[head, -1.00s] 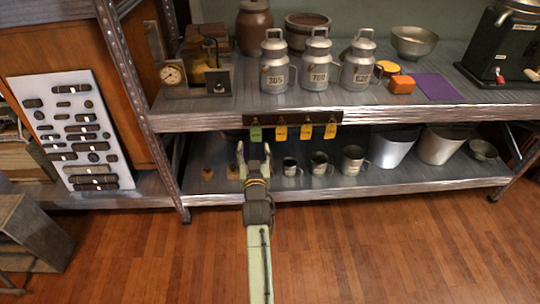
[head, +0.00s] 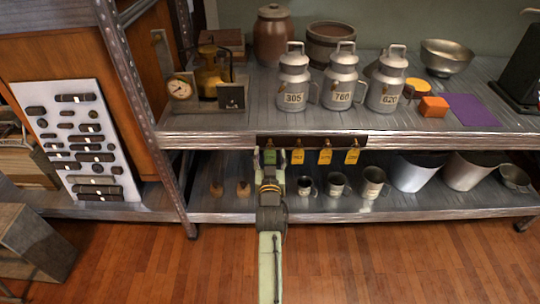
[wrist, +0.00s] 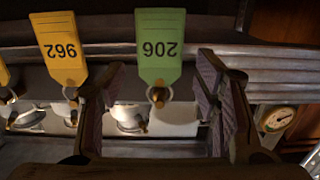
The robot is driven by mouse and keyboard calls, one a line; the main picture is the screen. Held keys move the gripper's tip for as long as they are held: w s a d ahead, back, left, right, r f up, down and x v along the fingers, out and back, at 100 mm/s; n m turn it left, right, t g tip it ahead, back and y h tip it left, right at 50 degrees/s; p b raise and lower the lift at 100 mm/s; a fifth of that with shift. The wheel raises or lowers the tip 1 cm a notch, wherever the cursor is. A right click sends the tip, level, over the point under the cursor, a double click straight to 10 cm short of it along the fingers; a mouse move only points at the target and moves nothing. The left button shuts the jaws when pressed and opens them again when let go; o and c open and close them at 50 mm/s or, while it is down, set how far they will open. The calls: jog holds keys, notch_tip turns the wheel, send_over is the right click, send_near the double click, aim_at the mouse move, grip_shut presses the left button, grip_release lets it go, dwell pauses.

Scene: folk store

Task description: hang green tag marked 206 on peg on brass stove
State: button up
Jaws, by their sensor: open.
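The green tag marked 206 (wrist: 160,48) hangs from a small brass hook on the dark rack along the shelf edge. In the head view the green tag (head: 270,157) is partly hidden by my gripper (head: 269,160). In the wrist view, which is upside down, my gripper (wrist: 163,108) is open, with one finger on each side of the tag's hook end and gaps on both sides. The brass stove (head: 213,72) stands on the upper shelf at left, beside a dial gauge (head: 180,88). I cannot make out its peg clearly.
Milk cans, such as the one marked 305 (head: 294,80), stand right of the stove. Metal mugs (head: 338,184) stand on the lower shelf. A metal upright (head: 150,120) is at left.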

jog(key=shift+w, duration=0.35)
jog(key=shift+s+r, duration=0.1)
jog(key=shift+c, duration=0.4)
jog(key=c, duration=1.1)
jog(key=shift+c, duration=0.2)
jog(key=shift+r+p, duration=0.3)
jog(key=shift+r, duration=0.05)
jog(key=shift+s, duration=0.2)
jog(key=shift+s+p, duration=0.3)
jog(key=shift+s, duration=0.5)
